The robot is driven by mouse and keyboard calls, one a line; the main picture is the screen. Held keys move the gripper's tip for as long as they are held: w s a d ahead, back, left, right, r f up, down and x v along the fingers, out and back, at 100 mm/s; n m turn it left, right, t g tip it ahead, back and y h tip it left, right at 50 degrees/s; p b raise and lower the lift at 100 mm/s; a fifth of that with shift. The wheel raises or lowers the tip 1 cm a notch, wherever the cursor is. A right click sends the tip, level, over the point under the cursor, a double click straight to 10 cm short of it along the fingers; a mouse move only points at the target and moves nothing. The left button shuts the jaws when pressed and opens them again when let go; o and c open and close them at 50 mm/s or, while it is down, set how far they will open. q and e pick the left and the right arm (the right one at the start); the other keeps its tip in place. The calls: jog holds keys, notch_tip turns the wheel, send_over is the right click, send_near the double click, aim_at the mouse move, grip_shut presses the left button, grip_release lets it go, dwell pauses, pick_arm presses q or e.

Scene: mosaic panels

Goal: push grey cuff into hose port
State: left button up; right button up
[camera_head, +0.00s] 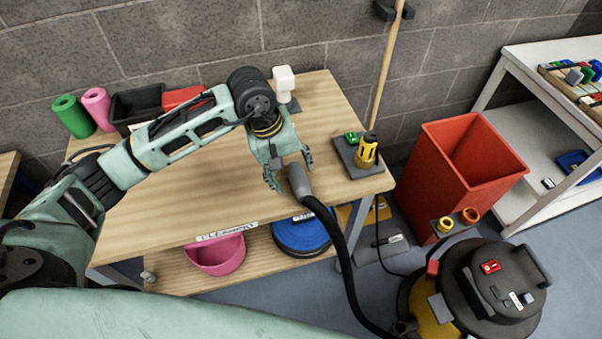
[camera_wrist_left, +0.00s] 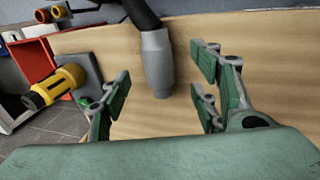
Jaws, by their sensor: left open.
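The grey cuff (camera_head: 298,181) lies at the front edge of the wooden bench, on the end of a black hose (camera_head: 346,262). The hose hangs over the edge and runs down to the yellow and black vacuum (camera_head: 487,290) on the floor. My left gripper (camera_head: 290,171) is open above the bench top, its fingers on either side of the cuff's end. In the left wrist view the cuff (camera_wrist_left: 157,65) shows between the spread fingers, with gaps on both sides. I cannot tell which opening is the hose port. My right gripper is not in view.
A yellow and black tool (camera_head: 367,151) stands on a grey plate at the bench's right end. A red bin (camera_head: 465,165) stands right of the bench. Yellow (camera_head: 445,224) and orange (camera_head: 470,215) rings sit above the vacuum. The bench's middle is mostly clear.

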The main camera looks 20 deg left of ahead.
aim_at(298, 180)
pick_arm(q)
jog(key=p+x, duration=0.1)
jog(key=x, duration=0.2)
jog(key=shift+d+p, duration=0.25)
jog(key=shift+p, duration=0.15)
jog(key=x, duration=0.3)
jog(key=shift+w+a, duration=0.15)
jog(key=c, duration=1.3)
jog(key=shift+c, duration=0.2)
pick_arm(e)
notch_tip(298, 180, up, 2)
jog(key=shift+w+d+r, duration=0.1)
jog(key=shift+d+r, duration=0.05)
pick_arm(q)
jog(key=shift+r, duration=0.15)
